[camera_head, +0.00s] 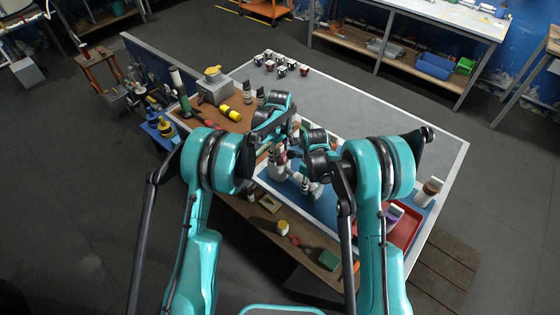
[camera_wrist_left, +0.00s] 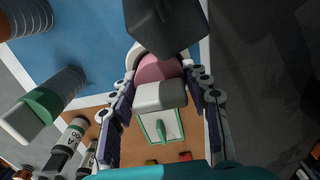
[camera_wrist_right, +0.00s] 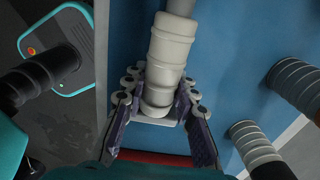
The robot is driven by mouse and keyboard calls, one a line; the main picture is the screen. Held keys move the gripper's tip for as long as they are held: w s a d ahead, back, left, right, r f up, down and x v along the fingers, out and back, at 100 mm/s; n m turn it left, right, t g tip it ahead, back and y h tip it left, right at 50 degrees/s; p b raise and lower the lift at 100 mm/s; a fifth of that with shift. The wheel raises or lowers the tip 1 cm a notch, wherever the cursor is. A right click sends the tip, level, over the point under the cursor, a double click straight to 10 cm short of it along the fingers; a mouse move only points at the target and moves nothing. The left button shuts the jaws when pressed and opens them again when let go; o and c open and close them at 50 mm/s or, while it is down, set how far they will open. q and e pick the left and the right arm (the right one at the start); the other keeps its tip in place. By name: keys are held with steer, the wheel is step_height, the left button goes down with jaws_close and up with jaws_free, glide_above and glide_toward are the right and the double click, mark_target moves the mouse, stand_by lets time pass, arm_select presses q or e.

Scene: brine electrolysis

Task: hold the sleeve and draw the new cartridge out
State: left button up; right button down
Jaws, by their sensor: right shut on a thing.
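My right gripper (camera_wrist_right: 160,98) is shut around a pale ribbed cylinder (camera_wrist_right: 171,50), which looks like the sleeve. A grey section continues from it toward the top of the right wrist view. In the left wrist view, a pink piece (camera_wrist_left: 158,68) with a pale grip block (camera_wrist_left: 160,95) looks like the cartridge's end. My left gripper (camera_wrist_left: 163,80) has its fingers spread on either side of these pieces. I see no clear squeeze on them. A dark body covers the area above the pink piece. In the head view, both arms meet over the blue mat and hide much of the contact.
A ribbed cylinder with a green collar and pale block (camera_wrist_left: 40,110) stands near the left gripper. More ribbed cylinders (camera_wrist_right: 298,85) stand right in the right wrist view. A red tray (camera_head: 404,236) is at the right.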

arm_select(q)
steer(key=c, duration=0.4)
steer(key=shift+r, duration=4.45)
arm_select(e)
steer(key=c, duration=1.1)
jaws_free()
steer(key=shift+c, duration=0.2)
step_height(320, 180, up, 12)
